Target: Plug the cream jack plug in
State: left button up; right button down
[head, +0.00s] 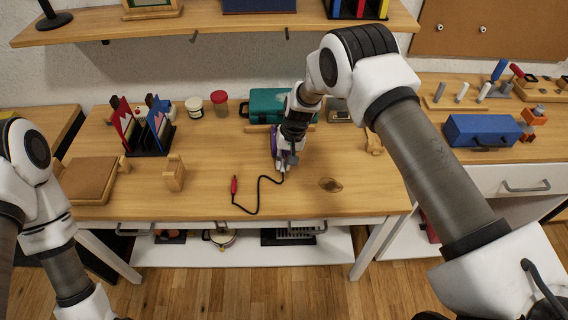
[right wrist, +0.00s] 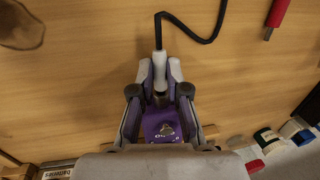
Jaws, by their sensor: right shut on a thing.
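The cream jack plug (right wrist: 159,68) is between the fingertips of my right gripper (right wrist: 160,75) in the right wrist view, with its black cable (right wrist: 190,36) leading away from it. My right gripper (head: 287,162) is shut on the plug, low over the table. A purple box (right wrist: 163,127) like a pedal lies in line with the plug between the fingers; its edge also shows in the head view (head: 274,141). The fingers hide the plug's tip, so I cannot tell whether it is inside the box. My left arm shows at the left, but its gripper is out of view.
A red plug (head: 234,185) lies at the cable's other end on the wooden table (head: 330,205). A teal case (head: 266,104), jars (head: 219,102) and a book rack (head: 150,143) stand behind. A wooden block (head: 174,174) stands left. The front middle is mostly clear.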

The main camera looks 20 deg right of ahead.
jog(key=shift+w+d, duration=0.1)
jog(key=shift+w, duration=0.25)
jog(key=c, duration=1.1)
grip_release()
jog(key=shift+r, duration=0.15)
jog(key=shift+d+r+p, duration=0.25)
jog(key=shift+r+p, duration=0.45)
jog(key=shift+r, duration=0.45)
jog(key=shift+d+r+p, duration=0.2)
jog(key=shift+r+p, duration=0.45)
jog(key=shift+r, duration=0.5)
